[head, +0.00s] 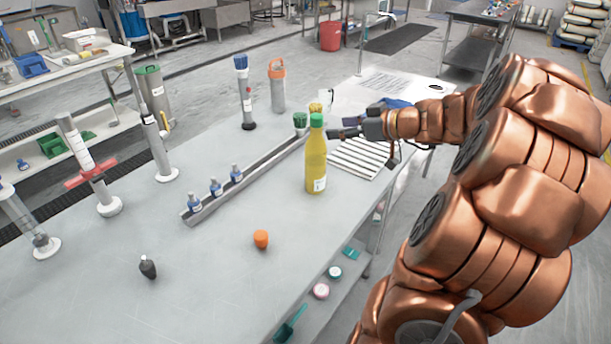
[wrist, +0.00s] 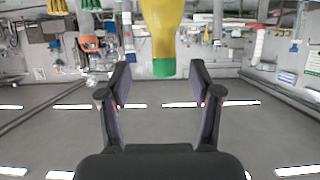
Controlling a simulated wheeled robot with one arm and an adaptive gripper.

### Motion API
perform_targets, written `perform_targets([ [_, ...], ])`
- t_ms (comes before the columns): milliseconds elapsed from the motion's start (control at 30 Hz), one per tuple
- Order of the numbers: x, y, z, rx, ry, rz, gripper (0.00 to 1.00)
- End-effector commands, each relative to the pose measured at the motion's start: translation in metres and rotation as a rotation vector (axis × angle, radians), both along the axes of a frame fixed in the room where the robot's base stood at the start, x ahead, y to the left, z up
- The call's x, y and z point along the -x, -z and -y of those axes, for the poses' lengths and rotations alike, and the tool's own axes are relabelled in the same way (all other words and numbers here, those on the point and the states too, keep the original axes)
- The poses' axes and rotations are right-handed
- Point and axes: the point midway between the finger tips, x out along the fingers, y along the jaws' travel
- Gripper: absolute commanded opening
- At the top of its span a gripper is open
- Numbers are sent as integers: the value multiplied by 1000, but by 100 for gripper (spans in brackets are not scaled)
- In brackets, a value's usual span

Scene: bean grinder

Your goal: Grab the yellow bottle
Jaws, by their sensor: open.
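The yellow bottle (head: 316,165) with a green cap stands upright on the grey table (head: 200,270). In the wrist view the bottle (wrist: 163,30) appears upside down at the top centre, cap downward. My gripper (head: 338,131) is just right of the bottle's neck in the head view, at about cap height. In the wrist view my gripper (wrist: 160,78) is open and empty, its two fingers spread left and right of the bottle's line. The cap appears between the fingertips in the picture; I cannot tell how deep it sits between them.
A metal rail (head: 240,187) with several small blue-capped vials lies left of the bottle. A green-topped item (head: 300,121) stands close behind the bottle. An orange stopper (head: 261,239) and a dark stopper (head: 148,267) lie in front.

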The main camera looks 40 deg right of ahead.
Motion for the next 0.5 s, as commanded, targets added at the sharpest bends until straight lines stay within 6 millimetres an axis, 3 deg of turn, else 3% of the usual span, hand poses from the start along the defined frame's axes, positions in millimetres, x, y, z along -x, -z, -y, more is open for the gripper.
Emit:
perform_targets([
  [500,-42,16,-20,-5,-6,-3,64],
])
